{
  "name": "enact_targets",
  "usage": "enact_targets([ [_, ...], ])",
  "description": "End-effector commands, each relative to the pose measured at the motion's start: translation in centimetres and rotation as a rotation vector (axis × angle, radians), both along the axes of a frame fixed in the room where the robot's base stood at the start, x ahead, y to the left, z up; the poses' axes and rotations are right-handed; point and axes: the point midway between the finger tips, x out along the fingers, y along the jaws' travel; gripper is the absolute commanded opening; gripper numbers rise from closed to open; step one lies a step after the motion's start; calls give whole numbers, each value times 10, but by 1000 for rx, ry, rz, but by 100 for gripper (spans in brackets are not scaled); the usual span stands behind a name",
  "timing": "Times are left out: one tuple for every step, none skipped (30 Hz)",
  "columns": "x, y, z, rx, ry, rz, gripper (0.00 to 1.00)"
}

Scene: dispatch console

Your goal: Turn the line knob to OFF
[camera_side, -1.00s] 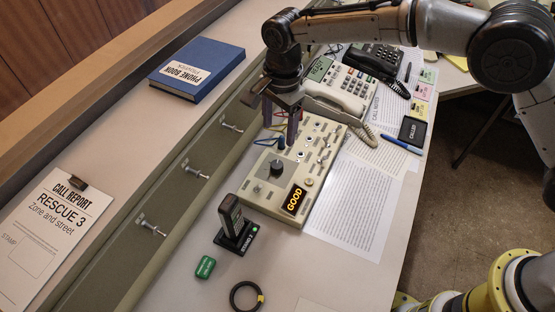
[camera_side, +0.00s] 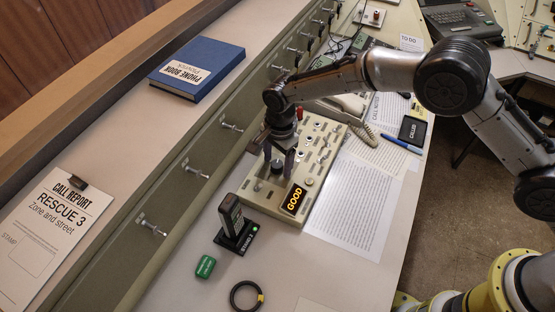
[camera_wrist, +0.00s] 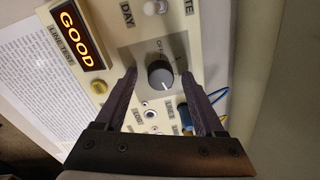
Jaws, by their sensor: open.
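The line knob (camera_wrist: 160,74) is a dark round knob with a light pointer mark on a grey plate of the beige console (camera_side: 262,199). In the wrist view it sits just beyond and between the fingertips of my gripper (camera_wrist: 159,72), with a finger on either side. My gripper (camera_side: 279,172) is open and low over the knob in the side view, with its fingers pointing down. The lettering by the knob is partly readable, and I cannot tell which mark the pointer is on. An orange GOOD display (camera_side: 295,199) is lit on the console.
A round tan button (camera_wrist: 98,87), a white toggle (camera_wrist: 155,7), jacks and a blue plug (camera_wrist: 185,117) are close to the fingers. A handset in a stand (camera_side: 232,222) is in front of the console. A phone book (camera_side: 198,68) lies further left.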

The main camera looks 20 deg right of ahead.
Motion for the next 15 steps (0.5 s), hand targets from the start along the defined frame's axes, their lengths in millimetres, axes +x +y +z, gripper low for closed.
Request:
enact_targets([
  [0, 0, 0, 0, 0, 0, 71],
  [0, 0, 0, 0, 0, 0, 71],
  [0, 0, 0, 0, 0, 0, 71],
  [0, 0, 0, 0, 0, 0, 71],
  [0, 0, 0, 0, 0, 0, 69],
  [0, 0, 0, 0, 0, 0, 62],
  [0, 0, 0, 0, 0, 0, 57],
  [0, 0, 0, 0, 0, 0, 51],
  [0, 0, 0, 0, 0, 0, 44],
  [0, 0, 0, 0, 0, 0, 39],
  [0, 0, 0, 0, 0, 0, 33],
  [0, 0, 0, 0, 0, 0, 26],
  [0, 0, 1, 0, 0, 0, 21],
  [0, 0, 1, 0, 0, 0, 15],
  [0, 0, 1, 0, 0, 0, 8],
])
